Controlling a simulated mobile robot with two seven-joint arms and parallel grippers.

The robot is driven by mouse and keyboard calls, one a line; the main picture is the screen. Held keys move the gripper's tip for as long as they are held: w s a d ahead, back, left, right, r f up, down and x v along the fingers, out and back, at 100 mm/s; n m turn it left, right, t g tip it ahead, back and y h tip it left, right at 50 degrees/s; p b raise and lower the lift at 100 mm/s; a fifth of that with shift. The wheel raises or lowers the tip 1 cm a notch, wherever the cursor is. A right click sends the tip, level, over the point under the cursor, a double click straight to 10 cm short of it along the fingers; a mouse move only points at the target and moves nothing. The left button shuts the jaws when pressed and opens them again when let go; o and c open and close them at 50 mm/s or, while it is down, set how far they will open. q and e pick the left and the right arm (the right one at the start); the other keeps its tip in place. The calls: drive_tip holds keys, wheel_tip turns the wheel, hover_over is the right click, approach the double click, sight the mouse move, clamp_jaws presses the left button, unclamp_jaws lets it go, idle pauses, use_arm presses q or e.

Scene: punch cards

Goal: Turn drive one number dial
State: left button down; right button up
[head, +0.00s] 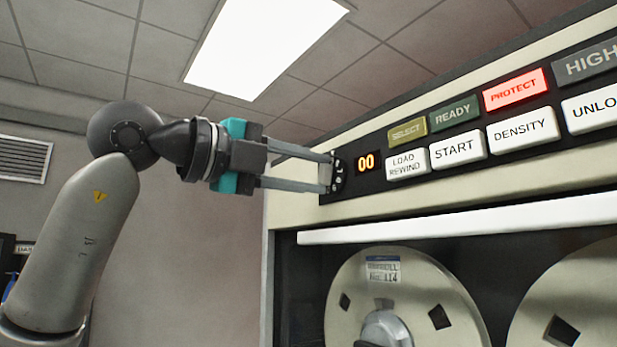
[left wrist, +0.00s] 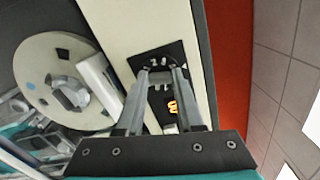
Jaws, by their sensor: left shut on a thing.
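The drive number dial (head: 339,175) is a small black round dial with white marks, at the left end of the drive's black control panel. The fingers cover part of the dial. My right gripper is not in view.
Lamps and buttons line the panel right of the display, including a lit red PROTECT lamp (head: 515,90) and a white LOAD REWIND button (head: 407,164). A white ledge (head: 460,216) juts out below. Tape reels (head: 350,300) sit beneath it. Left of the cabinet is open room.

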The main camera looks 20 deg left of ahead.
use_arm(q)
drive_tip(key=shift+n+b, duration=0.35)
drive_tip(key=shift+n, duration=0.75)
drive_tip(key=c, duration=0.5)
unclamp_jaws()
drive_tip(key=shift+c, duration=0.2)
drive_tip(key=b+v, duration=0.2)
drive_tip(key=v, duration=1.3)
drive_tip(key=shift+a, duration=0.1)
